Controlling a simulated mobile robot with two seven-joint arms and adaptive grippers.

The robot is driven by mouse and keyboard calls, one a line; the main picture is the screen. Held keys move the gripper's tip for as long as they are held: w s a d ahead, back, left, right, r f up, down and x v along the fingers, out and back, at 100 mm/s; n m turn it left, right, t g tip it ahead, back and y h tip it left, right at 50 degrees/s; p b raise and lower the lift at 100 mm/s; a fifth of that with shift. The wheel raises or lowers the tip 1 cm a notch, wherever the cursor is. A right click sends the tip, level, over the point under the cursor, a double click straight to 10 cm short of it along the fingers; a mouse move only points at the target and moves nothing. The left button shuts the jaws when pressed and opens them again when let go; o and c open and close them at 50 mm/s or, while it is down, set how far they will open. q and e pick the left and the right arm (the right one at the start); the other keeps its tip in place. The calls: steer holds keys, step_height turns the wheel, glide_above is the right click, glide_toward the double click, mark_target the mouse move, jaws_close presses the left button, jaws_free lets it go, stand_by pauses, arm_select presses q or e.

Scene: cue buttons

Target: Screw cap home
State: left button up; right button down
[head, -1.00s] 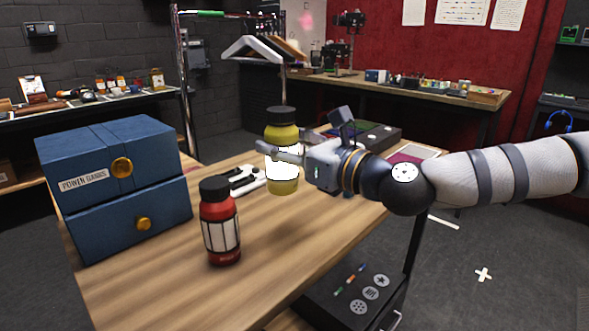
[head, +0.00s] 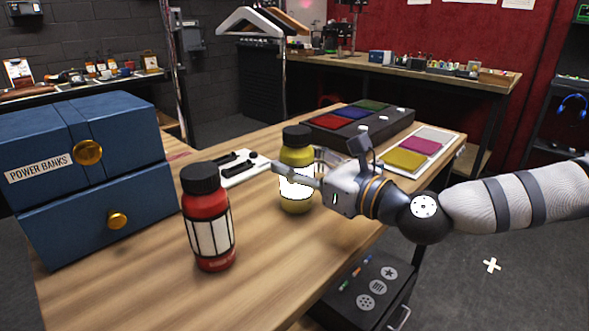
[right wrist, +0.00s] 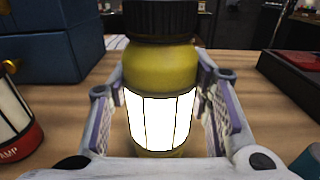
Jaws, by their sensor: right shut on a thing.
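A yellow lamp jar (head: 296,157) with a black ribbed cap (head: 297,135) and a lit white panel stands upright at the middle of the wooden table. My right gripper (head: 297,180) reaches in from the right and is shut on the yellow jar at its lit panel, below the cap. In the right wrist view the jar (right wrist: 160,68) is between both fingers, its black cap (right wrist: 160,18) on top. I cannot tell whether its base touches the table or whether the cap is tight. A red lamp jar (head: 206,208) with a black cap (head: 200,178) stands nearer, to the left. My left gripper is out of view.
Blue drawers (head: 85,175) labelled power banks stand at the left. A white tray (head: 245,170) with black parts lies behind the jars. A dark box with coloured pads (head: 355,128) and a board with coloured squares (head: 420,150) are at the back right. The front tabletop is clear.

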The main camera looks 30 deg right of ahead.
steer(key=shift+s+a, duration=0.25)
steer(key=shift+r, duration=0.2)
steer(key=shift+w+d+f, duration=0.15)
steer(key=shift+f, duration=0.15)
steer(key=c, duration=1.1)
jaws_free()
steer(key=shift+o, duration=1.3)
